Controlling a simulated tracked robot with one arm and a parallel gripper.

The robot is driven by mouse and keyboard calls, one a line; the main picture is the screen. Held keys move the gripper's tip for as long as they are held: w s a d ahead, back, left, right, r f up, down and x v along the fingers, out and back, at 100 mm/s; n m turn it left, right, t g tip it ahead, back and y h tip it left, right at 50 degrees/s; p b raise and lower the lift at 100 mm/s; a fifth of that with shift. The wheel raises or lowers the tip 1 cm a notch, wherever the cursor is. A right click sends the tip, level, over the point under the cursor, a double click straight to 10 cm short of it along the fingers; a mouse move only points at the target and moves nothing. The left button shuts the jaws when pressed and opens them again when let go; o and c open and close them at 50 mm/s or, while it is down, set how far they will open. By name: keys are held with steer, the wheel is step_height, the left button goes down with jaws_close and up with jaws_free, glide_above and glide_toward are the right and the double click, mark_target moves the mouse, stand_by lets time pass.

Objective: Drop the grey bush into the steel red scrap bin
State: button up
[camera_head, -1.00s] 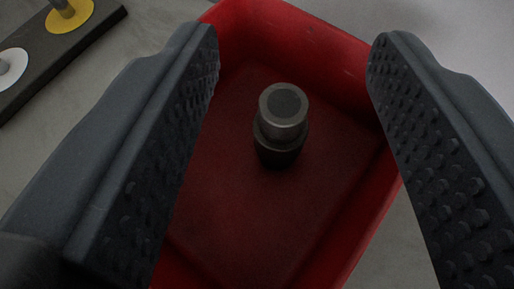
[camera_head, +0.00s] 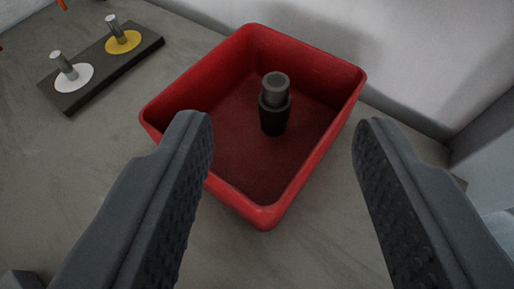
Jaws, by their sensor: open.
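The grey bush (camera_head: 274,103) stands upright inside the red scrap bin (camera_head: 153,112), on its floor toward the back. It has a lighter, narrower top and a darker, wider lower body. My gripper (camera_head: 275,130) is open and empty. Its two dark, studded fingers are spread wide in the foreground, nearer the camera than the bin, and neither touches the bush. The left finger hides part of the bin's front left side.
A dark block (camera_head: 108,66) with two upright pegs stands at the upper left, one peg on a white disc (camera_head: 73,78), one on a yellow disc (camera_head: 123,42). A pale wall (camera_head: 400,50) rises behind the bin.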

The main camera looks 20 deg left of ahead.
steer(key=shift+v, duration=1.55)
steer(key=shift+r, duration=0.1)
steer(key=w+d+r+m+t+p, duration=0.15)
steer(key=d+r, duration=0.25)
steer(key=r, duration=1)
steer(key=s+d+r+h, duration=0.1)
steer(key=s+d+r, duration=0.2)
steer(key=r, duration=0.6)
steer(key=s+d+r+h, duration=0.1)
steer(key=s+d+r, duration=0.2)
steer(key=r, duration=0.6)
steer(key=s+d+r+m+h+p, duration=0.1)
steer(key=s+d+r, duration=0.2)
steer(key=d+r, duration=0.3)
step_height(320, 180, up, 4)
steer(key=shift+d+f+t, duration=0.1)
steer(key=shift+d+t, duration=0.2)
steer(key=shift+t, duration=0.15)
steer(key=shift+c, duration=1)
steer(key=shift+s, duration=0.1)
